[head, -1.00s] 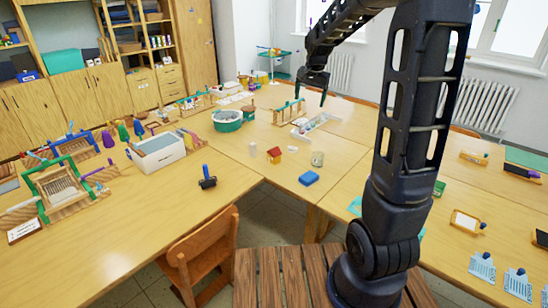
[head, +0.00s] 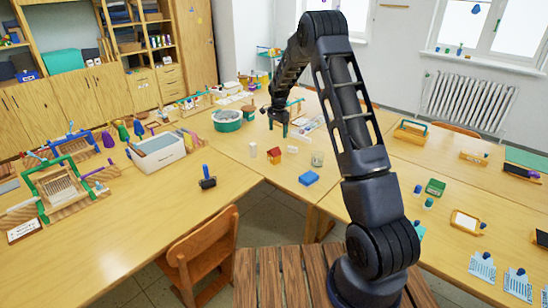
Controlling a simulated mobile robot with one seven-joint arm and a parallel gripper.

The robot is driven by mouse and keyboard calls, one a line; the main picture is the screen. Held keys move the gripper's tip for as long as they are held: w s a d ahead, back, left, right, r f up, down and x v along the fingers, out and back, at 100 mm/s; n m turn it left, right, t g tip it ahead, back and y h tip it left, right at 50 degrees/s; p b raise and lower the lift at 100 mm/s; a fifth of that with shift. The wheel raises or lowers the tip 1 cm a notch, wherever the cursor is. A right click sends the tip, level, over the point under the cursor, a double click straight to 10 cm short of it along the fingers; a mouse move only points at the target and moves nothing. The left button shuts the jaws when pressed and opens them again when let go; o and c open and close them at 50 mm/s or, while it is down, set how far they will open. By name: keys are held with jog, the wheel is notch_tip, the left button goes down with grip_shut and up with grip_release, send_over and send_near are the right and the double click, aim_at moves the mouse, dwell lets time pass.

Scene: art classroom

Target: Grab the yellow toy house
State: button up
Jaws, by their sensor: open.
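The yellow toy house (head: 274,155) is small, with a yellow body and a red-orange roof. It stands upright on the table in the middle of the head view, near the table's inner corner. My gripper (head: 278,131) is above and behind the house in the picture, pointing down. It is open, with nothing seen between its fingers. It appears apart from the house.
A white cylinder (head: 253,150) stands left of the house and a glass jar (head: 317,158) stands right. A teal bowl (head: 227,121) is behind left. A wooden chair (head: 205,250) is tucked at the near edge.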

send_near(274, 153)
jog(key=shift+w+d+f+m, duration=0.1)
jog(key=shift+w+f+m, duration=0.15)
jog(key=shift+w, duration=0.35)
jog(key=shift+w+d+f+m, duration=0.15)
jog(key=shift+w+f, duration=0.2)
jog(key=shift+w, duration=0.25)
notch_tip(274, 153, down, 11)
jog(key=shift+w+a+r, duration=0.15)
jog(key=c, duration=0.9)
